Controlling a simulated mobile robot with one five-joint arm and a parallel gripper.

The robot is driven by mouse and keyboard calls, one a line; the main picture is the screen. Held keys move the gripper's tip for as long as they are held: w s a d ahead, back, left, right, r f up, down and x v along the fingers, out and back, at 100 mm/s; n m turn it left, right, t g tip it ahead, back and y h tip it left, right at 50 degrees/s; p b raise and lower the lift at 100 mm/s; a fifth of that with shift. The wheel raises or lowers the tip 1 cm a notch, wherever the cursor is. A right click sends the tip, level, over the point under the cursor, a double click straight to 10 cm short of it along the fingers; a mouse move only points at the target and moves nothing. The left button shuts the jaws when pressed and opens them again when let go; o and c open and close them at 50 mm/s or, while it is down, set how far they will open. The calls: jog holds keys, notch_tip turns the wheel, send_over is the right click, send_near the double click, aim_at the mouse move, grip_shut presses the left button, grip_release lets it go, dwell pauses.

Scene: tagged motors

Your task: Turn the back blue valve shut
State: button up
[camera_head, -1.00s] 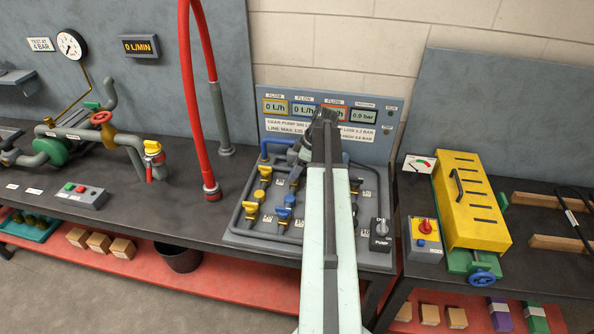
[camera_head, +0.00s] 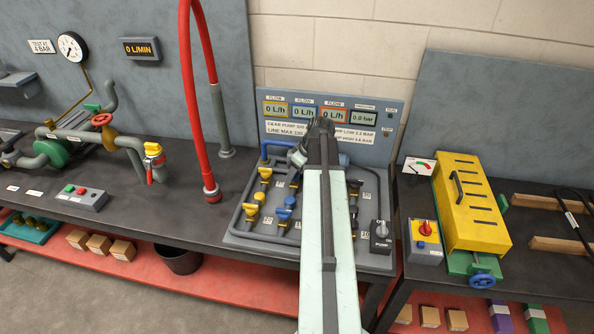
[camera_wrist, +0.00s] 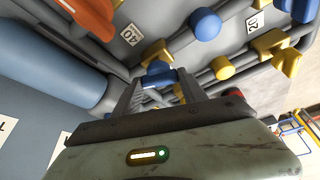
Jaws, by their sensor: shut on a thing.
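In the wrist view my gripper (camera_wrist: 160,86) is shut on the back blue valve's handle (camera_wrist: 158,71), with one finger on each side of it. In the head view my arm hides most of this valve and the fingertips. A second blue valve (camera_head: 285,213), with a round knob, sits nearer the front of the grey panel (camera_head: 262,237). It also shows in the wrist view (camera_wrist: 206,25), apart from my fingers. The handle's exact angle to its pipe cannot be told.
Yellow valves (camera_head: 252,209) stand left of the blue ones, and more yellow handles (camera_wrist: 222,68) lie close to my fingers. An orange handle (camera_wrist: 92,16) and a thick blue pipe (camera_wrist: 62,70) are near. A pump switch (camera_head: 381,235) is at the panel's right. The flow displays (camera_head: 304,111) read 0 L/h.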

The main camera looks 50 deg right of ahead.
jog(key=m, duration=0.2)
jog(key=m+h, duration=0.1)
jog(key=m, duration=0.1)
jog(key=m+h, duration=0.1)
jog(key=m, duration=0.1)
jog(key=shift+a, duration=0.25)
jog(key=m+g+h, duration=0.1)
jog(key=m, duration=0.2)
jog(key=m+g+h, duration=0.1)
jog(key=m, duration=0.3)
jog(key=shift+w+a, duration=0.1)
jog(key=shift+w, duration=0.1)
jog(key=o, duration=1.4)
jog(key=shift+w+f, duration=0.1)
jog(key=shift+c, duration=0.2)
